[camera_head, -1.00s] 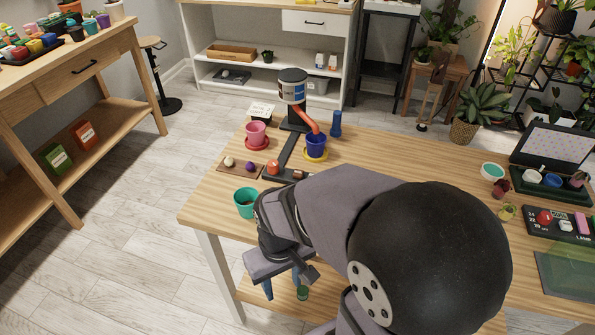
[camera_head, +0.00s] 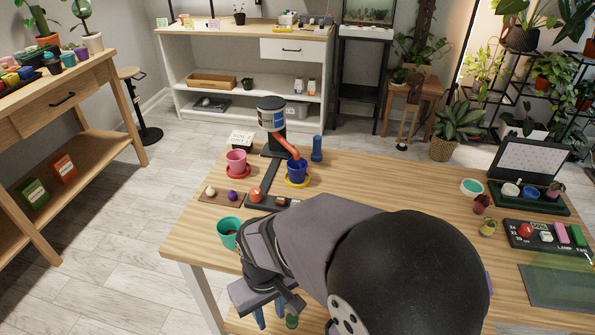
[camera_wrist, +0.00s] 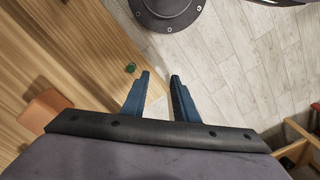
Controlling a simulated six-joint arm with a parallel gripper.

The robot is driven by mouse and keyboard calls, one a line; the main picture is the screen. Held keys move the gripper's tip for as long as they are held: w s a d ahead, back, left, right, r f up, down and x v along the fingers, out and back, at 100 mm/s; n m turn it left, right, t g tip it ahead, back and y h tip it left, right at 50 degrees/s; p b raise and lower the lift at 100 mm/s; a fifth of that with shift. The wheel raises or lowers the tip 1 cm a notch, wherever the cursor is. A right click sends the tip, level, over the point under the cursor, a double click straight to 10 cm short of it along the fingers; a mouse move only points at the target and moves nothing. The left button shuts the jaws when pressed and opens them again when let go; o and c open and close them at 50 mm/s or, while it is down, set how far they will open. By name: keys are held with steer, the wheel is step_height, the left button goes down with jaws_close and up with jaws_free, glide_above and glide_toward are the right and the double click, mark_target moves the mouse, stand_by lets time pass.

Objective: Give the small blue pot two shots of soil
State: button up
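The small blue pot (camera_head: 297,171) stands upright on a yellow saucer (camera_head: 287,183), under the orange spout (camera_head: 288,146) of the soil dispenser (camera_head: 271,116). The dispenser's base bar runs forward to an orange-red button (camera_head: 255,196). Whether the pot holds soil is too small to tell. My gripper (camera_wrist: 160,82) is open and empty in the wrist view, its two blue fingers apart over the table's edge and floor. In the head view my arm hides part of the table, and the gripper hangs low at the near left edge, away from the pot and dispenser.
A pink pot (camera_head: 236,160) on a red saucer stands left of the dispenser. A teal pot (camera_head: 228,231) stands near the left edge, close to my arm. A brown board (camera_head: 221,198) holds a white and a purple ball. A blue cylinder (camera_head: 317,149) stands behind the blue pot.

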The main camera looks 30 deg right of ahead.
jaws_close()
stand_by(1.4)
